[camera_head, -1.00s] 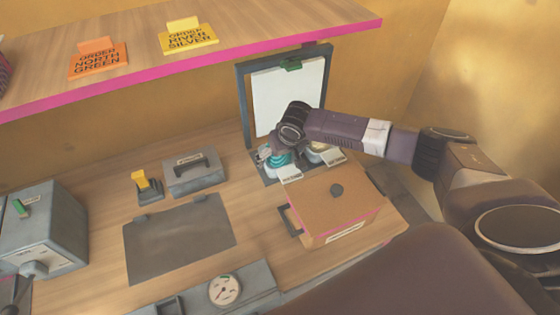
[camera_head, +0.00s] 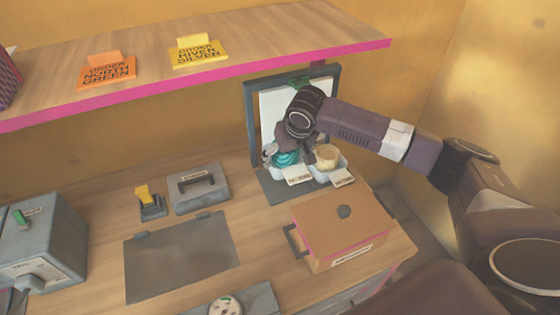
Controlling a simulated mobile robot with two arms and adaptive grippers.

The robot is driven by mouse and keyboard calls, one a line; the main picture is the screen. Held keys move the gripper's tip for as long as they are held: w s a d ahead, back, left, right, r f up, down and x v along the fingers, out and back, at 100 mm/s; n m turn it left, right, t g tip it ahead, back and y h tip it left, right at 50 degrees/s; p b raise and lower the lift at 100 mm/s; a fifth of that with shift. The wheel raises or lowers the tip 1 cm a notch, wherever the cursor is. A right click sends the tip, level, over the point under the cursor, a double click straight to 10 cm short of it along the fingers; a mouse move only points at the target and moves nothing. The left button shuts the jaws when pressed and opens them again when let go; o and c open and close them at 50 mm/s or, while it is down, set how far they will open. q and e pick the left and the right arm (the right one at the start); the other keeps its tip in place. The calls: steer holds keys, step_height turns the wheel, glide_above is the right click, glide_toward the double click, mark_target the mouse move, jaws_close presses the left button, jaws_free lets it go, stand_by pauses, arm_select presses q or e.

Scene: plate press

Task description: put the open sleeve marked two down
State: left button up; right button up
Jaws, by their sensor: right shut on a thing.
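My right gripper (camera_head: 297,153) reaches in from the right and points down over the grey stand at the back. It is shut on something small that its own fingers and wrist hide. I cannot make out a sleeve or a mark two. A teal round piece (camera_head: 285,159) sits in a pale holder just below and left of the fingers. A cream round piece (camera_head: 327,157) sits in a second pale holder to their right. White tags hang in front of both.
A tan lidded box (camera_head: 341,232) stands in front of the stand. A dark flat mat (camera_head: 180,258), a grey handled case (camera_head: 199,190) and a grey machine (camera_head: 40,240) lie to the left. A pink-edged shelf (camera_head: 250,66) hangs above. Bare wood shows between the mat and box.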

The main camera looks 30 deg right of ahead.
steer(key=shift+r, duration=0.7)
step_height(320, 180, up, 7)
steer(key=p, duration=0.5)
steer(key=shift+r, duration=0.2)
steer(key=s+a+r+b, duration=0.1)
steer(key=s+a+b, duration=0.7)
steer(key=s, duration=0.7)
steer(key=a, duration=0.2)
steer(key=shift+s+a+r+n+b, duration=0.15)
steer(key=shift+s+a+n+b, duration=0.15)
steer(key=shift+n+b, duration=0.1)
